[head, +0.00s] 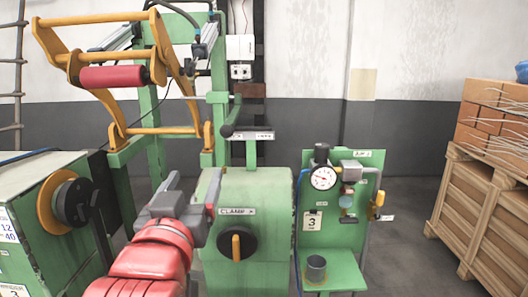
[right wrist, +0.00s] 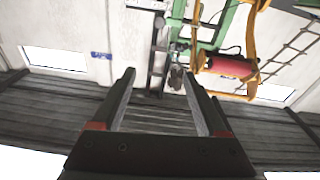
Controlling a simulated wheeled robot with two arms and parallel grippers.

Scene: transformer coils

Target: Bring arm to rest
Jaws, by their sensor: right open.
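My right gripper (head: 194,188) is at the end of my red arm, which comes up from the bottom of the head view. It is in front of the green clamp box (head: 275,195) and overlaps its left side. In the right wrist view the two fingers of the right gripper (right wrist: 160,78) stand wide apart, with nothing between them close by. I cannot tell from the head view whether the gripper touches the box. My left gripper is not in view.
A black dial with an orange handle (head: 236,243) is on the clamp box. To its right is a green panel (head: 341,215) with a gauge (head: 323,178). An orange frame with a red roller (head: 112,77) stands at upper left. A wooden crate (head: 480,215) with bricks is at right.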

